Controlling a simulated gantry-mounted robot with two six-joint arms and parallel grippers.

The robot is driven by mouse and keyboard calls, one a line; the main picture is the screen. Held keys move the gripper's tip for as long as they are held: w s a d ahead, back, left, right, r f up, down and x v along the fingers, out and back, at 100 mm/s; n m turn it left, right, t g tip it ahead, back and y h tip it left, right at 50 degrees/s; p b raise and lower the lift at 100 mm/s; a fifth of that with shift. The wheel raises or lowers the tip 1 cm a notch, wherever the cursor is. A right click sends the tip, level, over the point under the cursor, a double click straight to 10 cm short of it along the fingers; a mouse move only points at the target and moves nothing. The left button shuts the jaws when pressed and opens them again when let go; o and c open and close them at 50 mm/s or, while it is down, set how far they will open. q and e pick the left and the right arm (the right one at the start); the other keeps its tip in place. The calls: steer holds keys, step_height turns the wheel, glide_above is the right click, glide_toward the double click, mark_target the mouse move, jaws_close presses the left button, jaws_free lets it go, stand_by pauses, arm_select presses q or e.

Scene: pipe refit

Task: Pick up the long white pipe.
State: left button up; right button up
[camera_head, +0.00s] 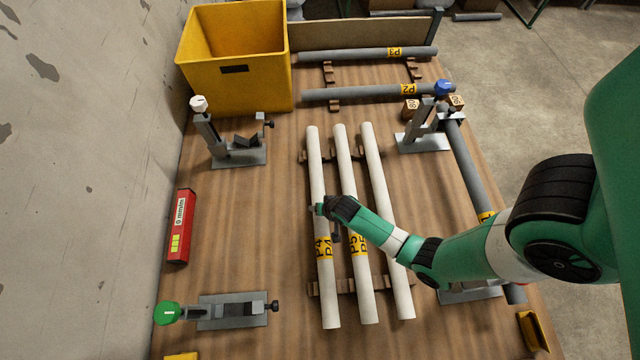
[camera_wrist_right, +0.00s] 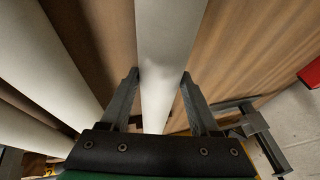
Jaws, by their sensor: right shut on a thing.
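Three long white pipes lie side by side on wooden racks. The leftmost one, labelled P4 (camera_head: 325,278), reaches slightly lower in the picture than the middle pipe (camera_head: 363,285) and the right pipe (camera_head: 384,205). My right gripper (camera_head: 324,208) is at the P4 pipe, just above its label. In the right wrist view, the fingers (camera_wrist_right: 160,78) stand either side of the white pipe (camera_wrist_right: 168,30), shut on it. Whether the pipe is clear of its racks cannot be told. My left gripper is out of view.
Grey pipes P3 (camera_head: 350,54) and P2 (camera_head: 345,93) lie at the back. A yellow bin (camera_head: 235,75) is at the back left. Clamp stands (camera_head: 240,157) (camera_head: 232,312) and a red level (camera_head: 181,226) are on the left. Another stand (camera_head: 422,142) is at the right.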

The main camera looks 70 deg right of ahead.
jaws_close()
steer(key=shift+r, duration=0.15)
steer(key=shift+r+p, duration=0.25)
steer(key=shift+p, duration=0.1)
steer(key=r+p, duration=0.3)
steer(key=r, duration=0.1)
steer(key=shift+s+p, duration=0.25)
steer(key=shift+p, duration=0.15)
steer(key=s+a+r+p, duration=0.1)
steer(key=s+r+p, duration=0.6)
steer(key=s, duration=0.6)
steer(key=shift+a+r, duration=0.25)
steer(key=shift+r, duration=0.4)
